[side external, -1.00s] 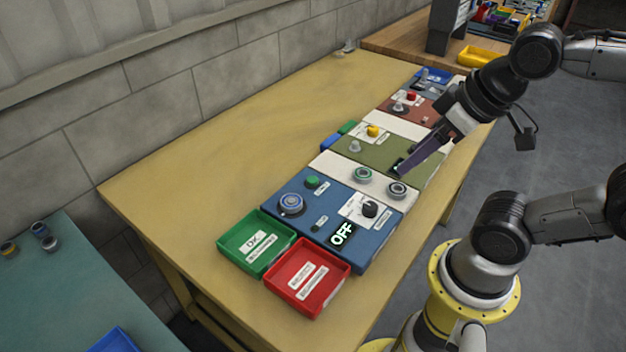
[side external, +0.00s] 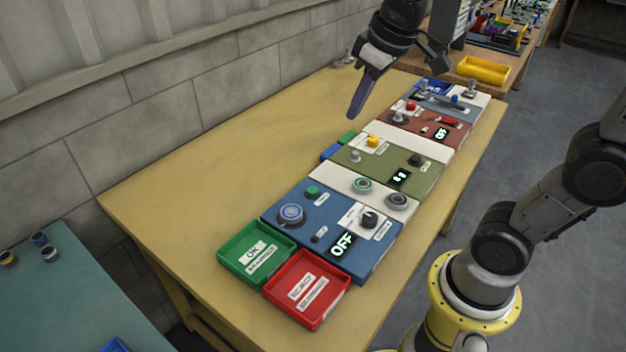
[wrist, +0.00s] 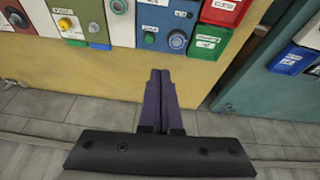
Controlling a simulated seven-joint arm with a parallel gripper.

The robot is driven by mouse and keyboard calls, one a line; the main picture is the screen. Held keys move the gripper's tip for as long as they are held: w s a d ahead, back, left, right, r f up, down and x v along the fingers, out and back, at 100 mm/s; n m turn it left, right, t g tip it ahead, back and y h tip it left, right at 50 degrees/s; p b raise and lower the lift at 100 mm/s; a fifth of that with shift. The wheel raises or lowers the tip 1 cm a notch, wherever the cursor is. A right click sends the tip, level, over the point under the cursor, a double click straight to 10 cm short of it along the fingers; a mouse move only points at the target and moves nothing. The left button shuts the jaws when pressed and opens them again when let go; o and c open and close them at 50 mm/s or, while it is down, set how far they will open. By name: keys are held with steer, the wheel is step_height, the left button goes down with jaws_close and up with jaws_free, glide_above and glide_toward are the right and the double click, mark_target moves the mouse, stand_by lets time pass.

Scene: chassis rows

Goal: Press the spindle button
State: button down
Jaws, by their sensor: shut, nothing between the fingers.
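My gripper (side external: 356,114) is shut and empty, held above the bare table on the wall side of the panels. Its purple fingers (wrist: 160,75) lie together in the wrist view. The labels are too small to read, so I cannot tell which button is the spindle button. The buttons in view include a green one (side external: 312,192) on the blue panel (side external: 330,208), a yellow one (side external: 372,141) on the olive panel (side external: 385,160) and a red one (side external: 410,106) on the red-brown panel. The wrist view also shows the yellow button (wrist: 65,23) and green button (wrist: 150,38). The fingers touch none.
Knobs, including a blue-ringed one (side external: 291,214) and a black one (side external: 369,219), stand up from the panels. The blue panel's display (side external: 341,244) reads OFF. Green (side external: 230,262) and red (side external: 335,298) trays sit at the near end. The table's wall side (side external: 220,180) is clear.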

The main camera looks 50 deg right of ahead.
steer(key=w+d+f+g, duration=0.2)
steer(key=w+f, duration=0.3)
steer(key=w, duration=0.4)
steer(key=g, duration=0.2)
glide_above(313, 190)
step_height(313, 190, down, 7)
steer(key=shift+f+m, duration=0.2)
steer(key=shift+m, duration=0.1)
step_height(313, 190, down, 14)
